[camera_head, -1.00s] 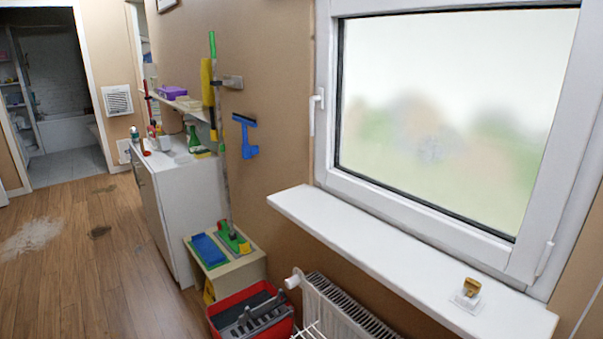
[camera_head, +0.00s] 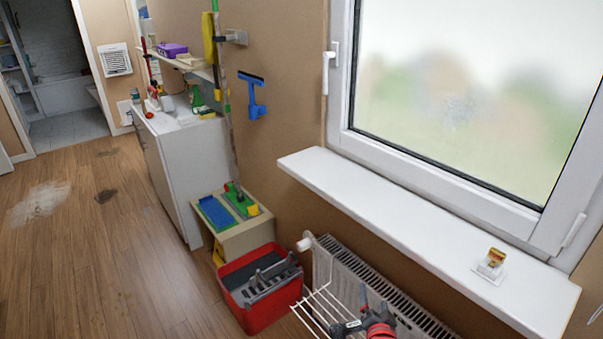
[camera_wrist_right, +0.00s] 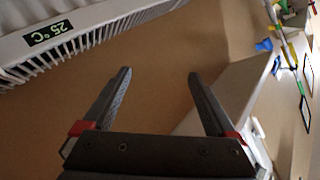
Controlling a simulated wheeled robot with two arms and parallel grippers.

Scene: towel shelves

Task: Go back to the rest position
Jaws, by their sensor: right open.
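My right gripper (camera_head: 356,312) shows at the bottom edge of the head view, in front of the radiator, with red and dark grey parts. In the right wrist view its two dark fingers (camera_wrist_right: 159,73) are spread apart with nothing between them. They point toward the brown wall, with the radiator on one side and a pale slab on the other. My left gripper is not in view.
The white radiator (camera_head: 345,270) and wire rack (camera_head: 322,310) are close to my right gripper. A white windowsill (camera_head: 400,215) juts out above, holding a small sponge-like item (camera_head: 495,258). A red toolbox (camera_head: 240,268) stands on the floor.

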